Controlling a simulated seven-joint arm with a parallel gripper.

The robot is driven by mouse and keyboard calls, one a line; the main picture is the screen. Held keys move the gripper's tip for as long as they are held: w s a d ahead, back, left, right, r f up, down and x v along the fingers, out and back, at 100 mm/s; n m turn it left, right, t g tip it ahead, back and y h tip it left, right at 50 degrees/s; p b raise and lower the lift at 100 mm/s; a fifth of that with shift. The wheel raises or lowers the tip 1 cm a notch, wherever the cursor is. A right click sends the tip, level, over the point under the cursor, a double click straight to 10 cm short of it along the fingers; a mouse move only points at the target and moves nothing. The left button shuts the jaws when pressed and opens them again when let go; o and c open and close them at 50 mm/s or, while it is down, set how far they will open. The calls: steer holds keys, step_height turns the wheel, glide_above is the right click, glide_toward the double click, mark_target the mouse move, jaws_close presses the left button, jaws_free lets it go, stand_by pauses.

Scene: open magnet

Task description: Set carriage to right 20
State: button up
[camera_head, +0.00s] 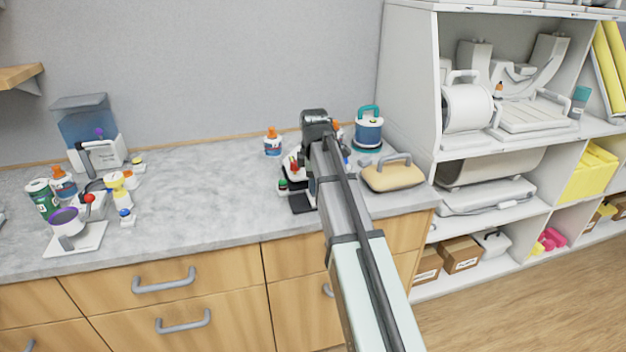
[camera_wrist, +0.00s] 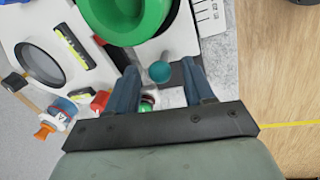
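A white device with a large green ring (camera_wrist: 135,18) and a printed scale (camera_wrist: 208,16) lies under my gripper in the wrist view. A round teal knob (camera_wrist: 159,71) shows between the tips of my gripper (camera_wrist: 160,80). The fingers stand apart on either side of the knob, and I cannot tell whether either one touches it. The carriage and its scale reading cannot be made out clearly. In the head view my arm hides most of the device, with a dark plate (camera_head: 301,203) showing at its front.
A white-and-orange bottle (camera_head: 272,142), a blue canister with a teal handle (camera_head: 368,130) and a beige handled object (camera_head: 392,177) stand nearby. Bottles and a coffee-maker-like machine (camera_head: 98,145) crowd the left. The middle of the counter (camera_head: 205,195) is clear. Shelves (camera_head: 410,80) rise at the right.

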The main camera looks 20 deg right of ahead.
step_height(320, 180, up, 14)
steer(key=s, duration=0.2)
steer(key=shift+s+a+f, duration=0.25)
steer(key=shift+s, duration=0.05)
stand_by(0.4)
